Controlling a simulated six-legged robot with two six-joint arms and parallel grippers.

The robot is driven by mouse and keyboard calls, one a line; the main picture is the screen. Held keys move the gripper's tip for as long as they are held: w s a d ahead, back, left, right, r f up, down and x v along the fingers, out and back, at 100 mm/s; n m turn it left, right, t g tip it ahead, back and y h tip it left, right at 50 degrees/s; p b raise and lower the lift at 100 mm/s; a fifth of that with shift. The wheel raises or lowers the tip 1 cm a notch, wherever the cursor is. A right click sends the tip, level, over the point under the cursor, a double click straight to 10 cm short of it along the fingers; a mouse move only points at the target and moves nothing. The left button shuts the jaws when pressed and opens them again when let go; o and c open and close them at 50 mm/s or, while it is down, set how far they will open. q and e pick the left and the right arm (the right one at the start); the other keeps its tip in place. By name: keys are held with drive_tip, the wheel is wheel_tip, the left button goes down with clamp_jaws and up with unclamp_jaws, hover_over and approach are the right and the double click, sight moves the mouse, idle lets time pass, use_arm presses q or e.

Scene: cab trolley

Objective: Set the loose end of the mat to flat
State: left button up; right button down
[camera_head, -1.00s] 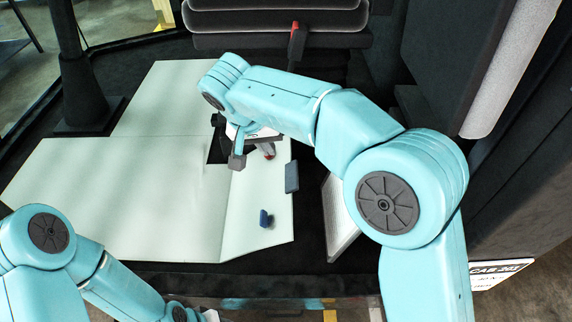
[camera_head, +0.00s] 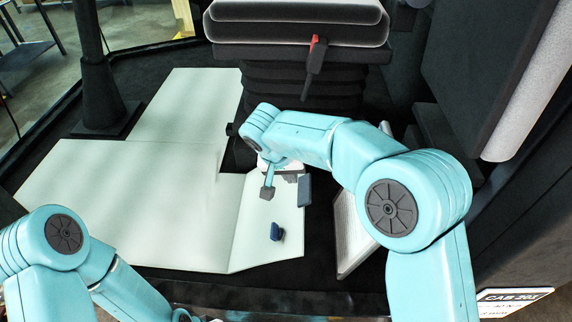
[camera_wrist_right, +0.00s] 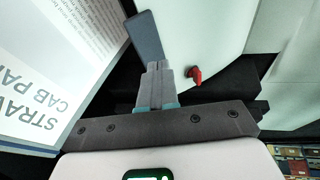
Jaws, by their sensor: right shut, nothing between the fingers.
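The pale mat (camera_head: 130,190) lies over the dark cab floor. Its right end section (camera_head: 255,240) meets the rest at a crease and seems angled up from it. This section has a small blue knob (camera_head: 277,232) and a grey-blue tab (camera_head: 304,190) at its right edge. A red knob (camera_wrist_right: 195,75) shows beside the fingers in the right wrist view. My right gripper (camera_head: 267,192) is shut and empty over the end section, left of the tab; the wrist view shows its fingertips (camera_wrist_right: 158,68) together near the tab (camera_wrist_right: 146,35). My left gripper is out of view.
A seat (camera_head: 298,30) with a red-tipped lever (camera_head: 316,55) stands behind the mat. A black post (camera_head: 98,85) stands at the left. A white printed panel (camera_wrist_right: 60,55) lies right of the mat end; it shows in the head view (camera_head: 352,235) too.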

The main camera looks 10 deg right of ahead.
sight(304, 190)
drive_tip(key=shift+s+d+f, duration=0.1)
drive_tip(key=shift+d+f, duration=0.55)
drive_tip(key=shift+f, duration=0.35)
drive_tip(key=shift+d+f, duration=0.65)
drive_tip(key=shift+f, duration=0.35)
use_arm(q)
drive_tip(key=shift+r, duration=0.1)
